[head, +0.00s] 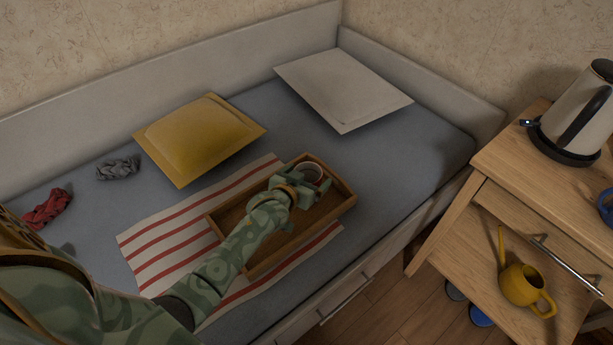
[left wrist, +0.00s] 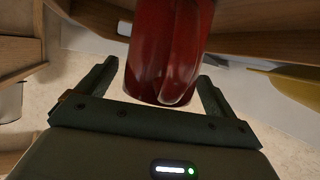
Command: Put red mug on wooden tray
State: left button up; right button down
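The red mug (head: 312,171) is inside the wooden tray (head: 345,204), toward its far right end. In the head view its rim and pale inside show, and my gripper hides part of its side. My left gripper (head: 296,192) is at the mug, low over the tray. In the left wrist view the mug (left wrist: 160,50) is between the two fingers of my left gripper (left wrist: 158,78). The fingers are spread, with narrow gaps beside the mug, and its handle faces the camera. My right gripper is not in view.
The tray lies on a striped cloth (head: 150,262) on a grey bed. A yellow pillow (head: 200,138) and a white pillow (head: 343,88) lie behind. A wooden cabinet (head: 500,170) at right bears a kettle (head: 577,115); a yellow watering can (head: 520,286) is lower down.

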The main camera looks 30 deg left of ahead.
pick_arm(q)
jog(key=shift+r, duration=0.2)
jog(key=p+v, duration=0.1)
jog(key=v, duration=0.1)
jog(key=p+v, duration=0.3)
jog(key=v, duration=0.2)
jog(key=shift+r, duration=0.35)
jog(key=shift+f+p+v, duration=0.2)
jog(key=shift+p+v, duration=0.4)
jog(key=shift+v, duration=0.55)
jog(key=shift+f+p+v, duration=0.2)
jog(key=shift+p+v, duration=0.4)
jog(key=shift+v, duration=0.6)
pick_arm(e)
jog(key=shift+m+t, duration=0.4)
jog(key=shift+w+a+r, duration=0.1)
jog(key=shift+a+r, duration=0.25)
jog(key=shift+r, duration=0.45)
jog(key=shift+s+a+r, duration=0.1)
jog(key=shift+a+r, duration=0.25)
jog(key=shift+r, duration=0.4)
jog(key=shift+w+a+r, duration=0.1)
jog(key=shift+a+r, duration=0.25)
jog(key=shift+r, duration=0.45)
